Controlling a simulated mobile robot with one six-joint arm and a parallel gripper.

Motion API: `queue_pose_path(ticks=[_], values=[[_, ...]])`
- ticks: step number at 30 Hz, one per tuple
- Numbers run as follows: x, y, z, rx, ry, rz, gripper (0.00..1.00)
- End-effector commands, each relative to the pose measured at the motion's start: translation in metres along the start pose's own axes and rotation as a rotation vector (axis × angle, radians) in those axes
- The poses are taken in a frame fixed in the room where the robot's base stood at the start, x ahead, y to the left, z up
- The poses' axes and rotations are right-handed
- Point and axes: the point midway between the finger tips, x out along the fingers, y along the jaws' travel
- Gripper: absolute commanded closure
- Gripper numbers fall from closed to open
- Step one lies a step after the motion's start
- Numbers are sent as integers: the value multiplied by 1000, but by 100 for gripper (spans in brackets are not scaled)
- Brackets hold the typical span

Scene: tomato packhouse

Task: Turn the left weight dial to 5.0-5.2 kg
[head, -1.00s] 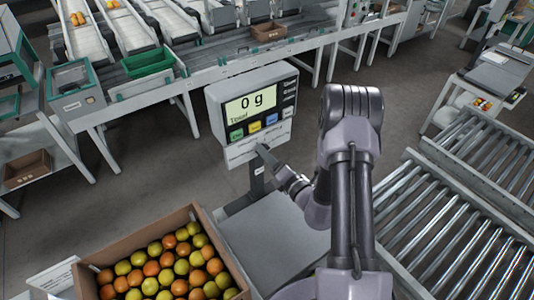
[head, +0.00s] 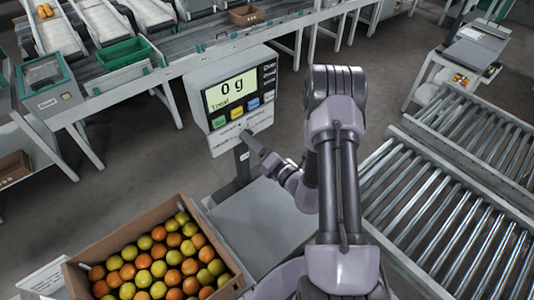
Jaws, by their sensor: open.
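I cannot make out a weight dial in the head view. A grey scale head (head: 204,92) stands on a post, with a lit display (head: 231,88) reading "0 g" and "Total". A row of coloured buttons (head: 237,110) sits under the display. My gripper (head: 247,138) is small in view, just in front of the lower edge of the scale head, below the buttons. It is open and seems to hold nothing. I cannot tell whether it touches the panel. My arm hides part of the scene to the right of the scale.
A cardboard box of tomatoes (head: 91,247) stands at lower left, beside the bare scale platform (head: 250,222). A roller conveyor (head: 440,215) lies at right. A sorting line with a green tray (head: 124,53) runs along the back. Open floor lies between.

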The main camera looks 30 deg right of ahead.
Motion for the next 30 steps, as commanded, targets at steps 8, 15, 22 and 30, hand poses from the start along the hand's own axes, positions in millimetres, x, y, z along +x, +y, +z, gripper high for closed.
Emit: queue_pose_path(ticks=[8, 15, 22, 30], values=[[-78, 0, 2, 7, -7, -6, 38], [-140, 0, 2, 4, -7, -4, 38], [-162, 1, 0, 2, -2, 0, 38], [-162, 0, 0, 2, 0, 0, 38]])
